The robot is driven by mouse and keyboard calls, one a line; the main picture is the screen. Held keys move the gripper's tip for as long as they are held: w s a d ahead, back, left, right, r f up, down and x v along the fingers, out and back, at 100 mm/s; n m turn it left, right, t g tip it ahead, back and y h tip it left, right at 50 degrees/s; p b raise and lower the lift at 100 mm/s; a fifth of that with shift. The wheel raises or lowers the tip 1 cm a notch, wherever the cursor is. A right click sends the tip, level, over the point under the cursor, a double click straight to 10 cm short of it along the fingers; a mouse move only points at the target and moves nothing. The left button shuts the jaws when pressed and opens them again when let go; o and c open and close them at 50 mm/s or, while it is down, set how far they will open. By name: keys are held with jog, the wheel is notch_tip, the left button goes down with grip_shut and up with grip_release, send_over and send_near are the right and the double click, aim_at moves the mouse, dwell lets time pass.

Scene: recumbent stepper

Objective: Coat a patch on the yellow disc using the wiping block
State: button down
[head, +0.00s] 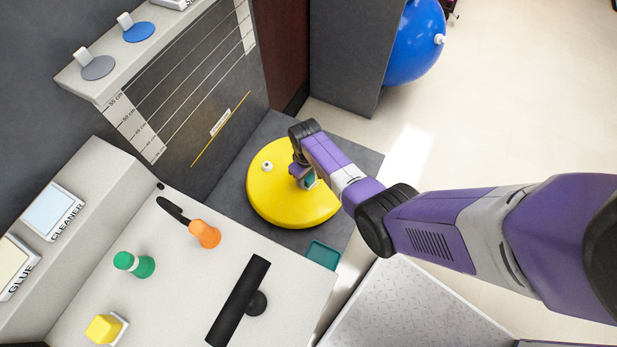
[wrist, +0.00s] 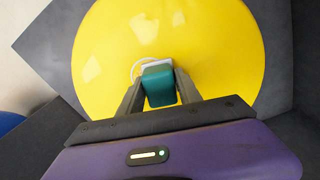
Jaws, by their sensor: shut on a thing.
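The yellow disc (head: 275,205) lies flat on a dark grey mat at the back middle in the head view. It fills most of the wrist view (wrist: 225,45). My gripper (wrist: 160,92) is over the disc and shut on the wiping block (wrist: 159,83), a teal block with a white underside. In the head view my gripper (head: 301,177) partly hides the block (head: 309,180). A thin white ring outline (wrist: 134,69) shows on the disc around the block's left side. I cannot tell whether the block touches the disc.
A small white knob (head: 267,166) stands on the disc, left of my gripper. A teal tray (head: 323,254) lies in front of the disc. The light counter holds an orange-handled tool (head: 204,234), a green knob (head: 135,264), a yellow block (head: 103,328) and a black T-shaped bar (head: 238,300).

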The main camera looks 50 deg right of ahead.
jog(key=shift+w+a+b, duration=0.3)
jog(key=shift+w, duration=0.45)
jog(key=shift+s+d+r+p, duration=0.1)
jog(key=shift+s+d+p, duration=0.1)
jog(key=shift+s+p, duration=0.35)
jog(key=shift+s+d+r+p, duration=0.1)
jog(key=shift+s+d+p, duration=0.1)
jog(key=shift+s+p, duration=0.3)
jog(key=shift+s+d, duration=0.1)
jog(key=shift+s, duration=0.2)
jog(key=shift+f, duration=0.15)
jog(key=shift+f, duration=0.1)
jog(key=shift+s, duration=0.15)
